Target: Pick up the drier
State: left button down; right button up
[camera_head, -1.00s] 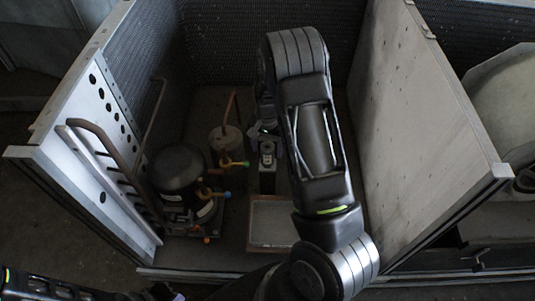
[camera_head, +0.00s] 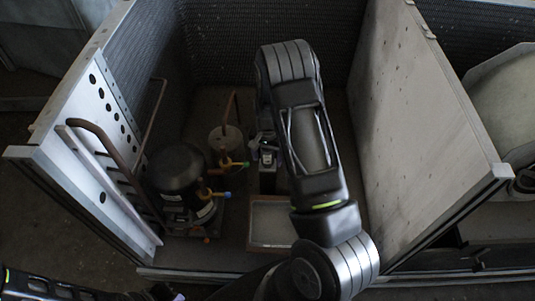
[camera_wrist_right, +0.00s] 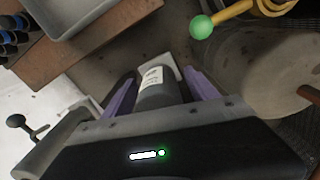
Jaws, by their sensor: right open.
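The drier (camera_wrist_right: 157,88), a dark grey cylinder with a white label, shows in the right wrist view. It stands between the two purple fingers of my right gripper (camera_wrist_right: 161,92). The fingers are open, with gaps showing on both sides of it. Its lower part is hidden by the gripper body. In the head view my right gripper (camera_head: 265,153) is inside the housing, partly hidden by my right arm; I cannot clearly make out the drier there. My left gripper (camera_head: 165,293) is only partly in frame at the bottom left edge, and its fingers are unclear.
A black compressor (camera_head: 180,170) and a grey canister (camera_head: 225,137) with yellow valve fittings stand left of my right gripper. A pale shallow tray (camera_head: 271,222) lies in front. Perforated metal (camera_head: 95,105) and plain grey (camera_head: 415,120) side panels flank the bay.

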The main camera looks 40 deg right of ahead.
jog(key=shift+c, duration=0.2)
grip_shut()
dwell(0.5)
